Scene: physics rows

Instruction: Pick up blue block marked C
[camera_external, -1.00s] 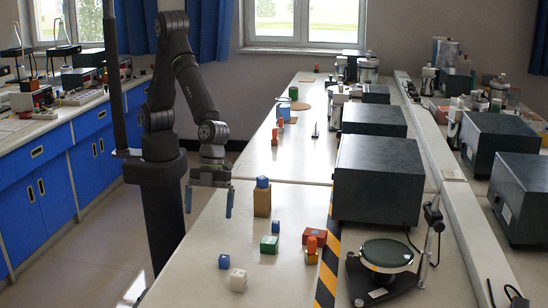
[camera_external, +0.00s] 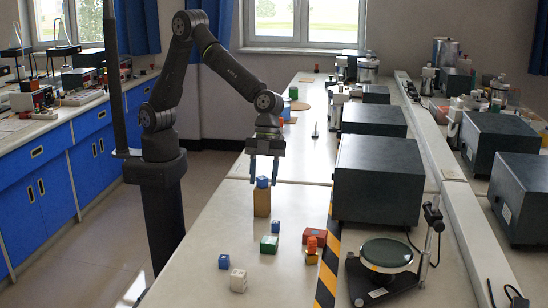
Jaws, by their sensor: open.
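Three small blue blocks show, and I cannot read a letter C on any of them. One blue block (camera_external: 262,183) sits on top of an upright tan wooden block (camera_external: 262,204). A second blue block (camera_external: 224,261) lies on the bench near its left edge. A third blue block (camera_external: 276,226) is by a green-and-white block (camera_external: 269,244). My gripper (camera_external: 264,181) is open and points down over the tan block, its fingers on either side of the top blue block in this view. I cannot tell whether they touch it.
A white block (camera_external: 238,280) stands near the front left. Red (camera_external: 315,236) and orange blocks stand to the right, beside the yellow-black striped tape (camera_external: 328,270). A dark box (camera_external: 378,180) and a round-topped stand (camera_external: 386,254) are further right. Bench left of the tan block is clear.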

